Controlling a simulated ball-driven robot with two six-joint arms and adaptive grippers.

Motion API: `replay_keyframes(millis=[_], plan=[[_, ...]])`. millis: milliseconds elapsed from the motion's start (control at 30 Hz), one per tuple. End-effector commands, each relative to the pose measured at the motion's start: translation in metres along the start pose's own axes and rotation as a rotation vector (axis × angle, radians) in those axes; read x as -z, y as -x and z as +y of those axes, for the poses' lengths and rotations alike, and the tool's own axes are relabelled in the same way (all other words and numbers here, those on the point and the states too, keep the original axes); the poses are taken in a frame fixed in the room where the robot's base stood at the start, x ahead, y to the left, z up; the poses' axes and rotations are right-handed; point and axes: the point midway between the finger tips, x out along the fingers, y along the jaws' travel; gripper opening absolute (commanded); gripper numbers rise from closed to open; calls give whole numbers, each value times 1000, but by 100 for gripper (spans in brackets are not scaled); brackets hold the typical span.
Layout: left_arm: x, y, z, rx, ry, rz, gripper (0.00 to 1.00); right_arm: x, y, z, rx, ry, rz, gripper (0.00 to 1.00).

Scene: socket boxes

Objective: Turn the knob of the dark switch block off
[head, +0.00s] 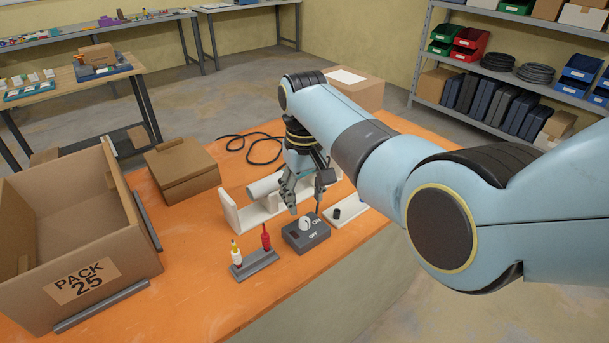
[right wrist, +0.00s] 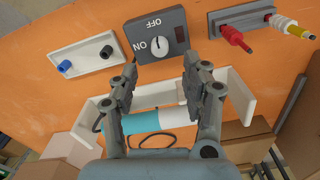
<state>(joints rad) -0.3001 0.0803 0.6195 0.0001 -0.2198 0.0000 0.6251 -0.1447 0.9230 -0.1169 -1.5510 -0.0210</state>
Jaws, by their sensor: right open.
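The dark switch block (head: 297,243) lies on the orange table top in the head view, marked ON and OFF. It also shows at the top of the right wrist view (right wrist: 174,32). Its white round knob (head: 305,223) also shows in the right wrist view (right wrist: 155,48); its exact pointing is hard to tell. My right gripper (head: 305,202) is open and empty, its fingers pointing down just behind and above the block. In the right wrist view the two fingertips (right wrist: 161,66) stand apart near the knob, not touching it. My left gripper is out of view.
A dark holder (head: 256,264) with red and white-yellow plugs stands to the left. A white plate (head: 345,216) with a black plug lies to the right. A white bracket with a cylinder (head: 265,187) is behind.

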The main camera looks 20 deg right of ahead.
Motion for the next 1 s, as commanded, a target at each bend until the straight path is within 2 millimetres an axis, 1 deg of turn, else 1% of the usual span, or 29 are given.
replay_keyframes(millis=[33, 100, 200, 300, 400, 833, 867, 933, 967, 1000], plan=[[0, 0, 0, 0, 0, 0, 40, 1, 11, 0, 0, 0, 2, 48], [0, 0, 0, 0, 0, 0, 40, 0, 25, 0, 0, -1, 2, 48], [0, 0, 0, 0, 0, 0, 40, 0, 40, 0, -1, 0, 0, 48], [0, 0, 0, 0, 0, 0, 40, 0, 50, 0, -1, 0, -1, 48], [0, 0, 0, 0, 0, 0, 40, 0, 54, 0, 0, 0, -2, 48], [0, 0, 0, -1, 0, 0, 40, -2, 53, 1, 0, -1, -2, 48], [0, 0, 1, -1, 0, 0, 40, -4, 51, 2, -1, -4, 0, 48], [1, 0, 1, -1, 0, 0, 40, -14, 43, 8, -2, -16, 7, 48], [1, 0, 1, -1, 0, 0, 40, -20, 37, 12, -2, -23, 13, 48], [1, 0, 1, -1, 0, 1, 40, -33, 29, 19, -5, -36, 24, 48]])
